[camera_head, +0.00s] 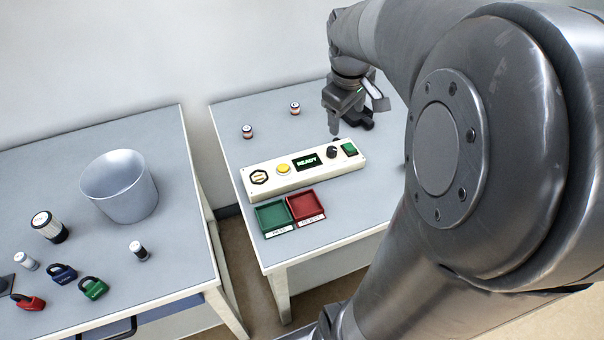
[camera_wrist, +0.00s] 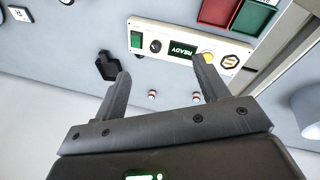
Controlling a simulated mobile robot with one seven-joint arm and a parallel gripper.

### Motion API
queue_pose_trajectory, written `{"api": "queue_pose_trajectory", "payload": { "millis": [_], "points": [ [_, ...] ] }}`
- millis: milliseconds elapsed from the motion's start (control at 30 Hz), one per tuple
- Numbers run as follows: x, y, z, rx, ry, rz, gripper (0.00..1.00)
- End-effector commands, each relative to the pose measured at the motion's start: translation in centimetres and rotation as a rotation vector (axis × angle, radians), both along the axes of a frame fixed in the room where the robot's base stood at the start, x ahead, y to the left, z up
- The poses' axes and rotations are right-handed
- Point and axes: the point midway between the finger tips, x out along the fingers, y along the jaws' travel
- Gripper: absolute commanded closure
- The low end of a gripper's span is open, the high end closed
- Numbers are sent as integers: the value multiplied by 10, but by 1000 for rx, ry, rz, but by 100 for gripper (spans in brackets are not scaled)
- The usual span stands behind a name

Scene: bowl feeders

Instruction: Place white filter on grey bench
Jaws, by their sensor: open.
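A pale cylinder (camera_head: 26,261) lies at the left bench's lower left; I cannot tell whether it is the white filter. Two small white canisters with dark bands stand on the right bench, one near its left edge (camera_head: 247,132) and one farther back (camera_head: 295,108). Both also show in the wrist view, one at left (camera_wrist: 152,94) and one at right (camera_wrist: 196,97). The left bench (camera_head: 80,155) and the right bench (camera_head: 235,165) both have grey tops. My gripper (camera_head: 358,112) is open and empty above the right bench; its fingers (camera_wrist: 160,66) also show in the wrist view.
A control box (camera_head: 240,178) showing READY, a green tray (camera_head: 272,215) and a red tray (camera_head: 306,205) occupy the right bench's front. The left bench holds a bowl (camera_head: 121,190), a dark-and-white canister (camera_head: 50,227) and several padlocks. A gap separates the benches. A black object (camera_wrist: 107,66) lies near my gripper.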

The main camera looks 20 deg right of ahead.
Motion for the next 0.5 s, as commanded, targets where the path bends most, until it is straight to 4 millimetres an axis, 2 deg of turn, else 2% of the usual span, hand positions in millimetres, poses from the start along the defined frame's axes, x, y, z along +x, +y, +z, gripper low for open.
{"api": "queue_pose_trajectory", "payload": {
  "millis": [33,200,400,500],
  "points": [
    [-11,19,8,18,-40,-22,32],
    [-48,74,22,94,-148,-123,32],
    [-97,126,26,193,-254,-236,32],
    [-117,143,23,235,-292,-284,32]
  ]
}}
